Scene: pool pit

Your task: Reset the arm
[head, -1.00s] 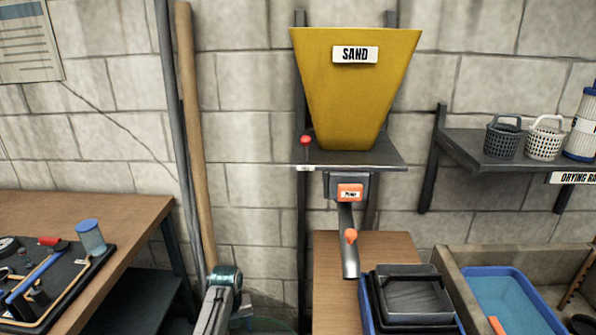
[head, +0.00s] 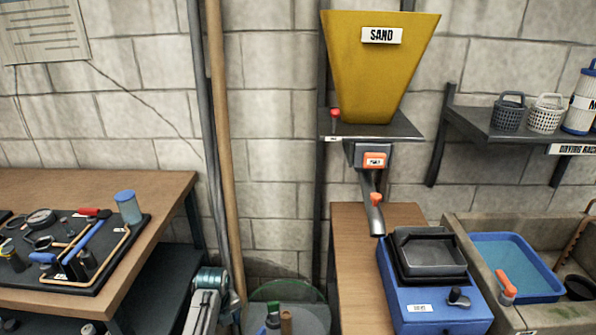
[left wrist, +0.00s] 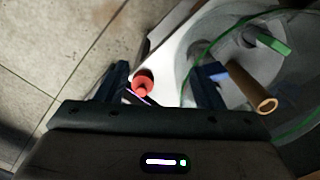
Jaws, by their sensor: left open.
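My left arm (head: 207,300) rises from the bottom edge in the head view, left of centre, with a teal joint; its gripper does not show clearly there. In the left wrist view my left gripper (left wrist: 164,70) is open. Its two dark fingers stand apart. A red round-ended object (left wrist: 142,82) shows near the left finger; I cannot tell its distance, and nothing appears gripped. My right gripper is in neither view.
A clear green-rimmed bin (head: 309,296) stands low beside my arm, holding a few items. A workbench (head: 160,190) with a tool tray is at left. A yellow sand hopper (head: 375,85), blue machine (head: 412,318) and stone sink (head: 530,322) are to the right.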

